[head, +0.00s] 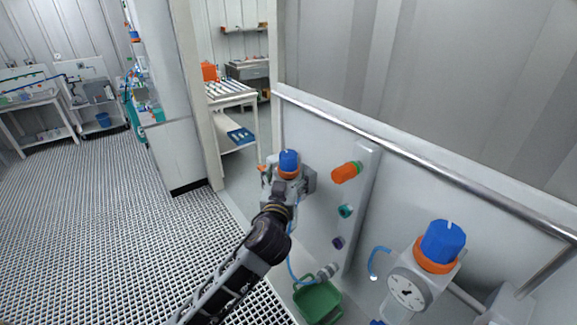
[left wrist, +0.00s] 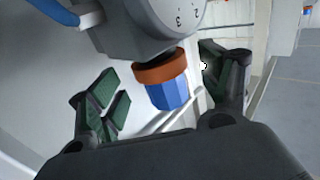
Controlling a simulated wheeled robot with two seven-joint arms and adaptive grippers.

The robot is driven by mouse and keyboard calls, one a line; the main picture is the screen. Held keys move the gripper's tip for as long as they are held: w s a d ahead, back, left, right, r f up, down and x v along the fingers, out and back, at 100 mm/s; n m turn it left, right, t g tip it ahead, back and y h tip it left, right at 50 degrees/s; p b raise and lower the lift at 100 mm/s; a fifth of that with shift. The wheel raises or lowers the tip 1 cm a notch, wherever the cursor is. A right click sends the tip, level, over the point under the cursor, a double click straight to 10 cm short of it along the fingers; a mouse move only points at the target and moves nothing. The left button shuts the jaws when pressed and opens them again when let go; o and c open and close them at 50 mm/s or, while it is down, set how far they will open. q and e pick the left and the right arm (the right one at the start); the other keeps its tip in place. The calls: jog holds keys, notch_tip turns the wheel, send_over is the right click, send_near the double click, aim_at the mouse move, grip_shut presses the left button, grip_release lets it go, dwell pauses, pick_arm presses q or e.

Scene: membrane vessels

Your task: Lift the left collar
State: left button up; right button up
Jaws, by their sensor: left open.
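The left collar is an orange ring (head: 289,174) under a blue knob (head: 289,158) on the left vessel in the head view. In the left wrist view the collar (left wrist: 158,74) and the faceted blue knob (left wrist: 168,95) hang below a grey housing (left wrist: 165,28) with numbers, the picture being turned over. My left gripper (head: 288,179) is open at the left vessel. In the left wrist view its two dark green finger pads (left wrist: 163,82) stand on either side of the collar and knob, with gaps on both sides. My right gripper is not in view.
A second vessel with a blue knob (head: 443,241), orange collar (head: 435,256) and dial (head: 407,290) stands at right. Between the vessels, a panel carries an orange knob (head: 346,172) and teal and purple fittings. A green bin (head: 318,302) stands below. A rail (head: 420,158) runs along the wall.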

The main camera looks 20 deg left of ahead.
pick_arm(q)
jog(key=shift+w+a+p, duration=0.15)
jog(key=shift+w+p, duration=0.05)
jog(key=shift+w, duration=0.75)
jog(key=shift+w+a+p, duration=0.1)
jog(key=shift+w+p, duration=0.1)
jog(key=shift+w, duration=0.75)
